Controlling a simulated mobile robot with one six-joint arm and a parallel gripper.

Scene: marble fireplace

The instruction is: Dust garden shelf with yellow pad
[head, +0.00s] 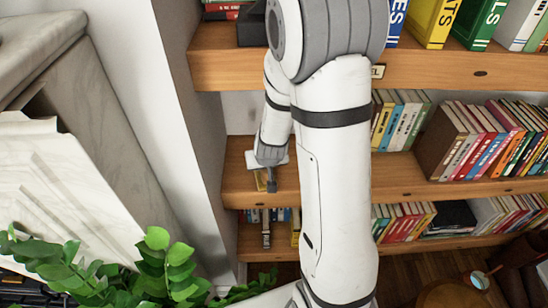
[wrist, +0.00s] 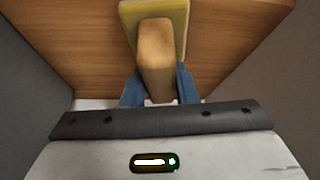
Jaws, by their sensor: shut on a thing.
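My gripper (wrist: 158,92) has its blue fingers shut on the tan handle (wrist: 155,45) of the yellow pad (wrist: 181,18) in the wrist view. The pad is at the handle's far end, against or just over a bare wooden shelf board (wrist: 85,45); I cannot tell whether it touches. In the head view my gripper (head: 271,184) reaches into the left end of the middle shelf (head: 238,185). A little yellow of the pad (head: 260,180) shows beside it. No readable label confirms which shelf is the garden one.
Books (head: 400,118) stand farther right on the middle shelf, partly behind my arm. A grey side wall (head: 207,150) closes the shelf's left end. The upper board (head: 225,70) hangs above. A leafy plant (head: 165,265) and marble fireplace (head: 70,180) are at left.

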